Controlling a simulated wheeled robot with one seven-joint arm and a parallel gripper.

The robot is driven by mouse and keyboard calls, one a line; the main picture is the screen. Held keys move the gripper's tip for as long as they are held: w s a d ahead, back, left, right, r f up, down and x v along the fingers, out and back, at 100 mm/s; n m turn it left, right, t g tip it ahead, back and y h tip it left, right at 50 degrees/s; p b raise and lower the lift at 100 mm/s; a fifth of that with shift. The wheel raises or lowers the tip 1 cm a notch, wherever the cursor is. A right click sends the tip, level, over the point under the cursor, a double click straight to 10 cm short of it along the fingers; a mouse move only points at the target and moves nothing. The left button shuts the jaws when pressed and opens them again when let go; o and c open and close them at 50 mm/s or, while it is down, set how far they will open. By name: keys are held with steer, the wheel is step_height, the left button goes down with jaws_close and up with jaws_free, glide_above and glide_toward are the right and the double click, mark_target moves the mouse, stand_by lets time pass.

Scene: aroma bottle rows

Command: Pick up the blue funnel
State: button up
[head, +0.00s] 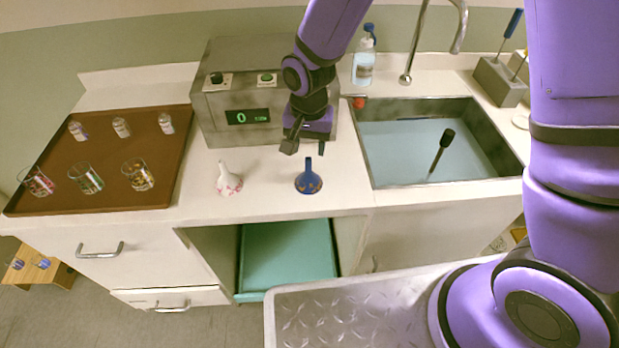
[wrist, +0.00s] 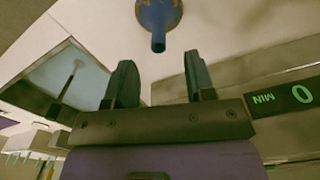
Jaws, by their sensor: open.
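The blue funnel (head: 308,181) stands on the white counter, stem up and wide end down, between the white funnel and the sink. In the wrist view the blue funnel (wrist: 158,18) shows at the top, ahead of the fingers, its wide part cut by the frame edge. My gripper (head: 305,150) is open and empty, above and just behind the blue funnel. In the wrist view my gripper (wrist: 160,82) has its two dark fingers apart, with the stem tip beyond the gap between them. The funnel and fingers appear apart.
A white patterned funnel (head: 228,180) stands to the left. A grey timer box (head: 222,128) is close behind my gripper. A brown tray (head: 100,195) with several glasses and bottles lies left. The sink (head: 415,183), holding a dark-handled tool, is right. Counter between the funnels is clear.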

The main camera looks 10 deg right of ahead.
mark_target(308, 159)
steer(key=f, duration=0.5)
steer(key=shift+s+f, duration=0.1)
steer(key=shift+s, duration=0.3)
steer(key=shift+f, duration=0.75)
jaws_close()
